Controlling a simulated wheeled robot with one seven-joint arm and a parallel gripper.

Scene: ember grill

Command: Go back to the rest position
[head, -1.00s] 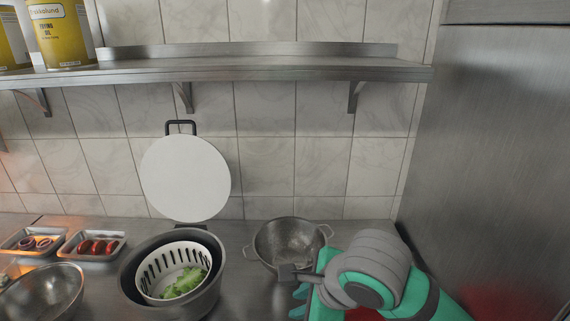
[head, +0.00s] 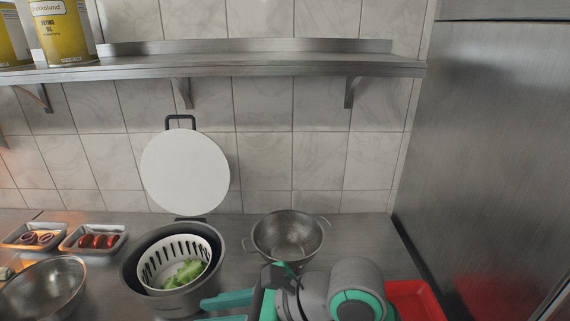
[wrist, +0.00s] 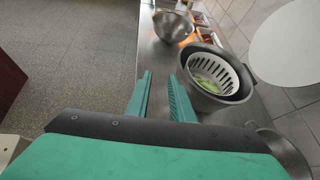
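My gripper (head: 222,310) is at the bottom of the head view, in front of the dark pot and the colander, with its green fingers pointing left. In the wrist view my gripper (wrist: 160,80) shows two green fingers standing apart with nothing between them. It is open and empty. The fingers are over the front edge of the steel counter (wrist: 152,58) in the wrist view, with the floor to their left.
A dark pot (head: 131,268) holds a white basket (head: 150,262) with green leaves (head: 184,273). A colander (head: 287,236), a steel bowl (head: 45,288), trays of sliced vegetables (head: 94,242) and a red tray (head: 418,300) are nearby. A shelf (head: 260,65) runs above.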

